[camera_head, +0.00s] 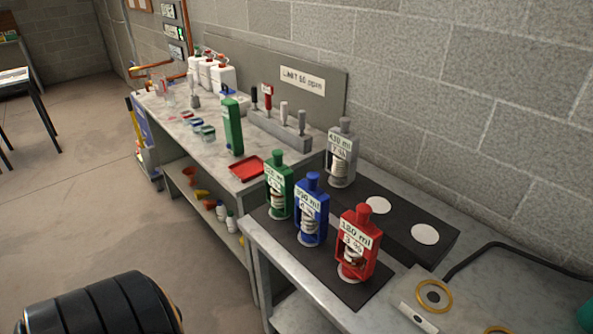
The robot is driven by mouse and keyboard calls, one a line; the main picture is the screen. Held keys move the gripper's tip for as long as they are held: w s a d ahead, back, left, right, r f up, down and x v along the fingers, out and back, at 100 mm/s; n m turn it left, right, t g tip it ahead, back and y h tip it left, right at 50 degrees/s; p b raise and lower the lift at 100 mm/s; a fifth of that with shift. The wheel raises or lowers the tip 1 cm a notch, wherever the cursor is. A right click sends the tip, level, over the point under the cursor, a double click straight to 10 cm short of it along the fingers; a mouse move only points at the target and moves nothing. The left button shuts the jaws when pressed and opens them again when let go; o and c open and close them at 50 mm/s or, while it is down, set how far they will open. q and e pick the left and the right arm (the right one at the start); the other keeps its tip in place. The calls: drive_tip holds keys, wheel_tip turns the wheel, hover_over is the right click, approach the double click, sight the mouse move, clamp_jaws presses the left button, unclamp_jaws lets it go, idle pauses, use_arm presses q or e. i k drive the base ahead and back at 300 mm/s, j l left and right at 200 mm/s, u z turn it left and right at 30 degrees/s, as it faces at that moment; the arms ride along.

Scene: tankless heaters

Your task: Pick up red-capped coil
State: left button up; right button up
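The red-capped coil (357,244) stands upright at the front right of a dark mat (350,291). It has a red frame and cap, a pale coil inside and a label that seems to read 180 ml. A blue-capped one (312,209) and a green-capped one (278,185) stand in a row to its left. A grey-capped one (342,153) stands behind them on a dark board. Neither of my grippers shows. A black ribbed rounded part, which seems to be my own arm, fills the bottom left corner.
Two empty white discs (424,234) lie on the dark board (447,242) behind the row. A yellow ring (434,294) lies to the right, and a black hose (500,245) runs behind it. A further bench holds a green bottle (232,126) and a red tray (247,168).

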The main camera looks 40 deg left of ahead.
sight(364, 238)
drive_tip(key=u, duration=0.85)
